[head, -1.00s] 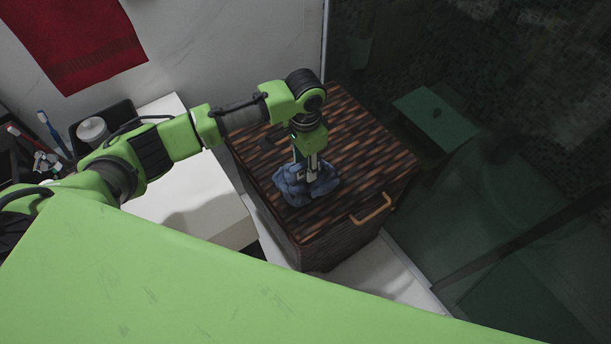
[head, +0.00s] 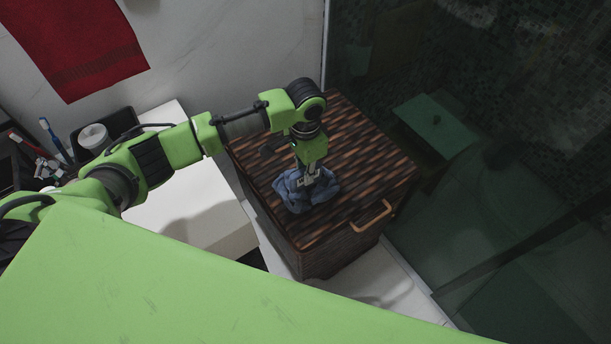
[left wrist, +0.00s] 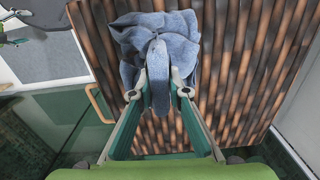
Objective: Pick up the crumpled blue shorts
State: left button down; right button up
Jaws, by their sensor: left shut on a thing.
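The crumpled blue shorts (head: 305,192) are bunched on the lid of the brown woven hamper (head: 362,160). My left gripper (head: 309,180) reaches down onto them from above and is shut on a fold of the cloth. In the left wrist view the shorts (left wrist: 165,30) spread beyond the fingertips, with a narrow fold pinched between the two fingers (left wrist: 158,88). The shorts appear to be still at the lid; I cannot tell whether any part is lifted. My right gripper is not in view.
The hamper has a tan handle (head: 372,217) at its front. A white counter (head: 185,205) with a black tray and toothbrushes is at the left. A red towel (head: 75,45) hangs on the wall. A dark glass shower panel and green stool (head: 436,122) are at the right.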

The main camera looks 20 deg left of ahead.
pick_arm(q)
jog(key=shift+r+b, duration=0.1)
jog(key=shift+b, duration=0.35)
notch_tip(320, 180, up, 3)
jog(key=shift+w+r, duration=0.15)
jog(key=s+d+r, duration=0.3)
jog(key=s+r, duration=0.2)
jog(key=s, duration=0.1)
jog(key=s+d+r+p, duration=0.1)
jog(key=s+d+r, duration=0.2)
jog(key=s+r, duration=0.2)
jog(key=shift+s, duration=1)
jog(key=shift+a, duration=0.1)
